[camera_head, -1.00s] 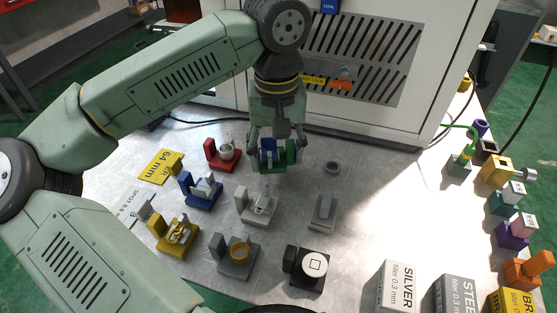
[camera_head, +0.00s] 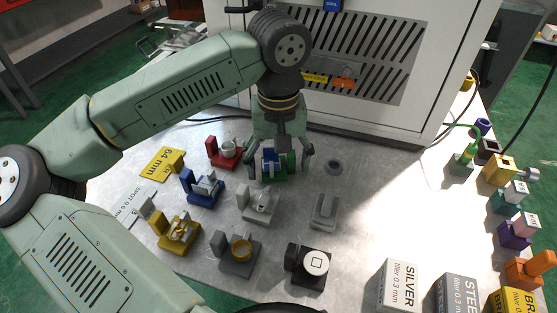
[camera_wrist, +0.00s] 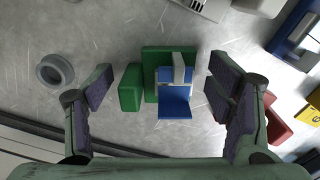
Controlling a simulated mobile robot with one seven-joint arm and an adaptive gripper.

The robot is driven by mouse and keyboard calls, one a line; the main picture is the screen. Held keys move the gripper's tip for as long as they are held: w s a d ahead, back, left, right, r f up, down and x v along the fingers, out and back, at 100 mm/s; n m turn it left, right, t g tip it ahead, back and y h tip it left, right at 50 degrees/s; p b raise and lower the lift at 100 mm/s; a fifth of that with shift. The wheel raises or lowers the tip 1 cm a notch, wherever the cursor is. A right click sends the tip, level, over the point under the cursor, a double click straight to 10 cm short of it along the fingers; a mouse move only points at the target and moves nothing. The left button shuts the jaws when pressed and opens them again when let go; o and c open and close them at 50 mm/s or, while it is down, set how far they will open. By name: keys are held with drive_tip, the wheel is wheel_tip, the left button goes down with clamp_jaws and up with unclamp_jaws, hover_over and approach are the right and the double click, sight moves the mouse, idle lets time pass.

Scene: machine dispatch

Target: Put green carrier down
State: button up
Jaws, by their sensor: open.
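The green carrier (camera_wrist: 131,87) stands on the metal table with a blue part (camera_wrist: 174,103) and a grey band on it. In the head view the green carrier (camera_head: 291,163) is at the back of the table, partly hidden by my gripper (camera_head: 280,168). In the wrist view my gripper (camera_wrist: 160,98) is open, one finger on each side of the carrier. Gaps show between both fingers and the carrier.
A red carrier (camera_head: 224,152), a blue carrier (camera_head: 203,187) and a light grey carrier (camera_head: 258,204) stand close by on the left and front. A grey ring (camera_head: 333,167) lies to the right. The white machine (camera_head: 400,125) stands behind.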

sight(279, 165)
wheel_tip(279, 165, up, 12)
drive_tip(key=shift+r, duration=0.2)
idle(0.4)
